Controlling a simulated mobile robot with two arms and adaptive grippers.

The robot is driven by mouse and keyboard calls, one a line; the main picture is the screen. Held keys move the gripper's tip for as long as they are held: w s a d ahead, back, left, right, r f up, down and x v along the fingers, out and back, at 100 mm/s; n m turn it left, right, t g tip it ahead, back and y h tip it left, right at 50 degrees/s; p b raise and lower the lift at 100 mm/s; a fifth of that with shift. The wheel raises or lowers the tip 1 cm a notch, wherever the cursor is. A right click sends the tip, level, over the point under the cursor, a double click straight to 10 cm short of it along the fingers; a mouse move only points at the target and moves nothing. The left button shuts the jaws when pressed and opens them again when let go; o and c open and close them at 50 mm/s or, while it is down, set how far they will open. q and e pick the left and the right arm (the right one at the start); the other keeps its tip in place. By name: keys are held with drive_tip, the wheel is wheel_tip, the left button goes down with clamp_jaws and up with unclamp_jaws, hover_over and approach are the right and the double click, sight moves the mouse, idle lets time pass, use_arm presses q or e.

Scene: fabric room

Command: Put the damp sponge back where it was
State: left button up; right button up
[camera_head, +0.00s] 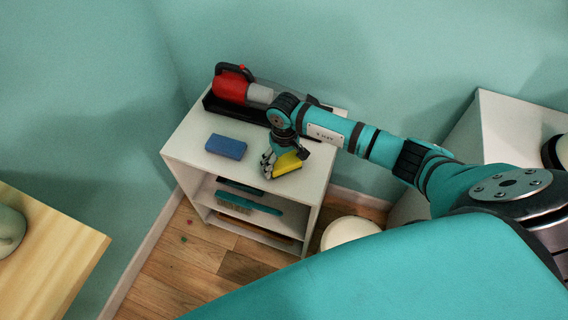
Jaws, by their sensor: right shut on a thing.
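A yellow sponge (287,164) is at the front right of the white shelf unit's top (193,134). My right gripper (275,161) is shut on it from above, and its fingers hide part of the sponge. I cannot tell whether the sponge touches the top or is just above it. A blue sponge-like block (226,147) lies on the same top, to the left of the gripper. Which of the two is damp does not show. My left gripper is not in view.
A red and grey handheld vacuum (233,85) sits in a black tray along the back. A brush (247,202) and other items lie on lower shelves. A white round bin (348,231) stands right of the unit. A wooden table (45,250) is at left.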

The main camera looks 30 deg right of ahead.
sight(284, 160)
drive_tip(key=shift+r, duration=0.1)
drive_tip(key=shift+f+b, duration=0.25)
drive_tip(key=shift+b, duration=0.05)
drive_tip(key=o, duration=0.9)
drive_tip(key=shift+r, duration=0.1)
wheel_tip(284, 160, up, 12)
drive_tip(key=shift+r, duration=0.2)
